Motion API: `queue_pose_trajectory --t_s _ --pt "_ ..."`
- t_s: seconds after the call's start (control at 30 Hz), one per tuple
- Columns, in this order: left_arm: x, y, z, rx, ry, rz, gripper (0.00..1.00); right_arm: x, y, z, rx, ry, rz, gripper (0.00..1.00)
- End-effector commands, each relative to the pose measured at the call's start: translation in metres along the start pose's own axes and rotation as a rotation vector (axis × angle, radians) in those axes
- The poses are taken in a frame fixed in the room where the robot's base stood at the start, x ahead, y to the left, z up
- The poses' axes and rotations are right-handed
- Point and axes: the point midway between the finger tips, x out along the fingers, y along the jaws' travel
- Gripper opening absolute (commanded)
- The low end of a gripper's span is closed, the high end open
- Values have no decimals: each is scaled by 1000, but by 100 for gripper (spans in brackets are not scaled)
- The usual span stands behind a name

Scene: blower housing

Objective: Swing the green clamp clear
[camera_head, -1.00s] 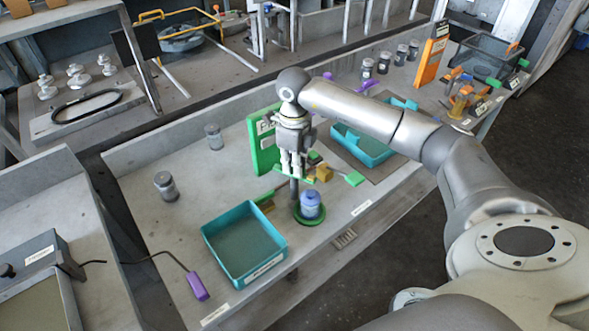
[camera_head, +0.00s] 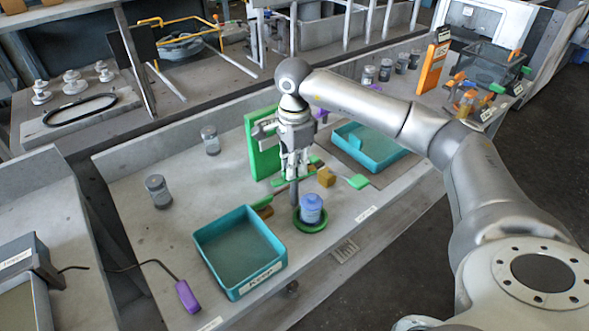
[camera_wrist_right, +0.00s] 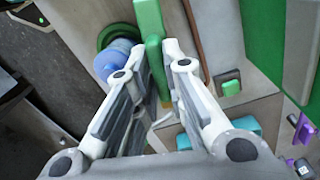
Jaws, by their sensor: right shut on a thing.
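The green clamp (camera_wrist_right: 149,35) is a green bar that comes down from the top of the right wrist view and passes between my right fingers. In the head view the clamp (camera_head: 280,182) shows in part beneath the fingers, beside a dark upright post (camera_head: 294,195). My right gripper (camera_head: 294,175) points down and is shut on the clamp; it also shows in the right wrist view (camera_wrist_right: 160,95). A blue-lidded jar (camera_head: 311,209) stands in a green ring (camera_head: 298,224) just in front of the clamp. The fingers hide part of the clamp. My left gripper is not in view.
A teal tray (camera_head: 237,284) is at the front left, another teal tray (camera_head: 385,158) to the right. A green panel (camera_head: 263,150) stands close behind the gripper. Grey jars (camera_head: 158,190) stand left.

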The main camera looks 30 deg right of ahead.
Motion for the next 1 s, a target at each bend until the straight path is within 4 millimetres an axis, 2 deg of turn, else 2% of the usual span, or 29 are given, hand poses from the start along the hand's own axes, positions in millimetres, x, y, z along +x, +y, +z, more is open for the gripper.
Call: queue_pose_trajectory --t_s 0.4,0.93,0.97,1.0 --pt "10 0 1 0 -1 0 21 0 -1 1 -175 -2 -3 0" --pt "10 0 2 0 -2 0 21 -1 -1 1 -194 -3 -3 0" --pt "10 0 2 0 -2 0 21 -1 -1 1 -194 -3 -3 15" --pt "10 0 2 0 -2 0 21 -1 -1 1 -194 -3 -3 21"
